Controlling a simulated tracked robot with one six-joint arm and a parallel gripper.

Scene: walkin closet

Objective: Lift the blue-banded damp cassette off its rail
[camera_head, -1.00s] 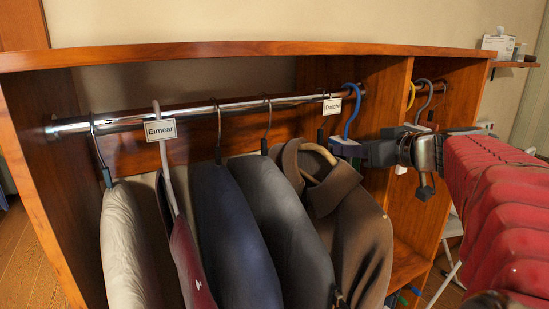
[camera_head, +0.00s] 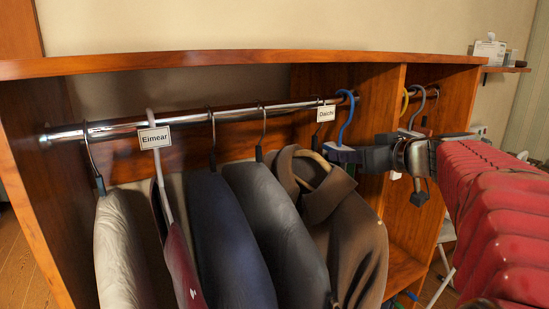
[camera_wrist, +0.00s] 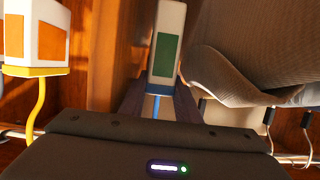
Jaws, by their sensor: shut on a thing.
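The blue-banded cassette is a white block with a green panel and a blue band at its hook end; it shows in the wrist view (camera_wrist: 160,82). In the head view, its blue hook (camera_head: 349,118) loops at the right end of the chrome rail (camera_head: 240,116), and only a small part of its body (camera_head: 341,154) shows at my jaws. My gripper (camera_head: 354,156) comes in from the right and is shut on the cassette just below the hook. In the wrist view, the dark fingers (camera_wrist: 158,98) lie on both sides of the blue band. Whether the hook bears on the rail is unclear.
A brown coat (camera_head: 350,235) hangs close left of the cassette. Several more garments hang farther left, with name tags Eimear (camera_head: 154,138) and Daichi (camera_head: 326,113). A yellow-banded cassette (camera_wrist: 36,40) hangs beyond the wooden divider (camera_head: 392,130). The wooden top board (camera_head: 240,60) runs above the rail.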

